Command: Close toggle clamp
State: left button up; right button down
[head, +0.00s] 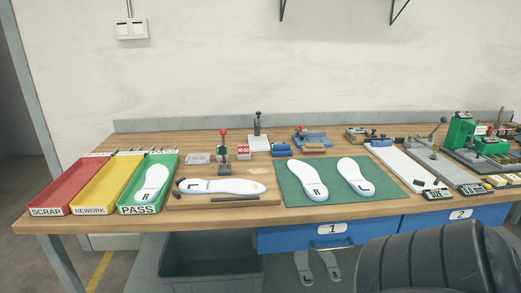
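The toggle clamp (223,152) stands at the back edge of a wooden fixture board (270,198), left of the middle of the bench. Its lever points straight up and ends in a red ball knob (223,132). A white insole marked L (225,187) lies lengthwise on the board, in front of the clamp. At this size I cannot tell whether the clamp's pressing arm touches the insole. Neither of my grippers is in the head view.
Red (57,191), yellow (99,188) and green (170,183) trays stand left; the green PASS tray holds an R insole. A green mat (341,193) with two insoles lies right of the board. Small fixtures line the back. A black chair (435,262) stands front right.

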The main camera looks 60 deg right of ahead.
aim_at(223, 150)
jog(key=u, duration=0.9)
jog(key=k, duration=0.15)
jog(key=z, duration=2.05)
